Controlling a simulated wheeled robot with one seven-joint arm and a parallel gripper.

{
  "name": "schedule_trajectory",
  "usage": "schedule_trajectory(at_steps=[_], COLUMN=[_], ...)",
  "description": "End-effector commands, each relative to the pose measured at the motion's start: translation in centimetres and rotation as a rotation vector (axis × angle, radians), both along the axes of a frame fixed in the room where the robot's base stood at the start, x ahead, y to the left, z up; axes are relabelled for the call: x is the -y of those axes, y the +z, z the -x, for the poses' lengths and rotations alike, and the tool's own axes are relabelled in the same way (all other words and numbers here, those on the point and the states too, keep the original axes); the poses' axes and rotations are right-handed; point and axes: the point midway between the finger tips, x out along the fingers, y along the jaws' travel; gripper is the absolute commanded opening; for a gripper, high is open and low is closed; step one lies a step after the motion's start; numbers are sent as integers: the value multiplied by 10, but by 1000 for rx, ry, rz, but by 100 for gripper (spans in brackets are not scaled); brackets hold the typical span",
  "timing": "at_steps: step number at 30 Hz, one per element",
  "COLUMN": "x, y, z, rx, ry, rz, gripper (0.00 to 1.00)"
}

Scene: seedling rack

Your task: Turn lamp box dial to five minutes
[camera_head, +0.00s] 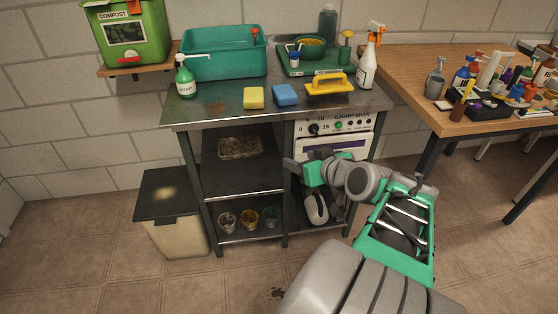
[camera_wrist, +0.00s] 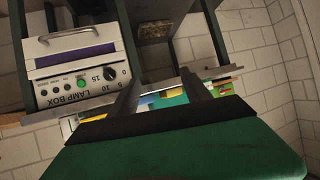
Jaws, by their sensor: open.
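The lamp box (camera_head: 333,124) is a white unit under the right half of the metal bench top, with a dark purple window. Its black dial (camera_head: 313,129) is at the left of its front panel, beside printed numbers and a green button. In the wrist view, the two dark fingers (camera_wrist: 160,78) stand apart, right of the dial.
A shelf post (camera_head: 286,190) stands left of the lamp box. A wooden table (camera_head: 405,70) is at right. The floor at left front is clear.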

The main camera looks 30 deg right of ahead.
Motion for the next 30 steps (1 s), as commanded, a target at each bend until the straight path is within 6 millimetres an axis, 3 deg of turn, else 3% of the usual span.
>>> schedule_trajectory(at_steps=[1, 6, 12, 26, 30], x=[-14, -51, -79, -84, -94], y=[11, 15, 19, 17, 29], z=[-2, 1, 11, 15, 18], rx=[-42, -204, -334, -372, -407], ry=[29, 81, 105, 103, 113], rz=[0, -7, -3, -2, 4], gripper=[56, 56, 56, 56, 56])
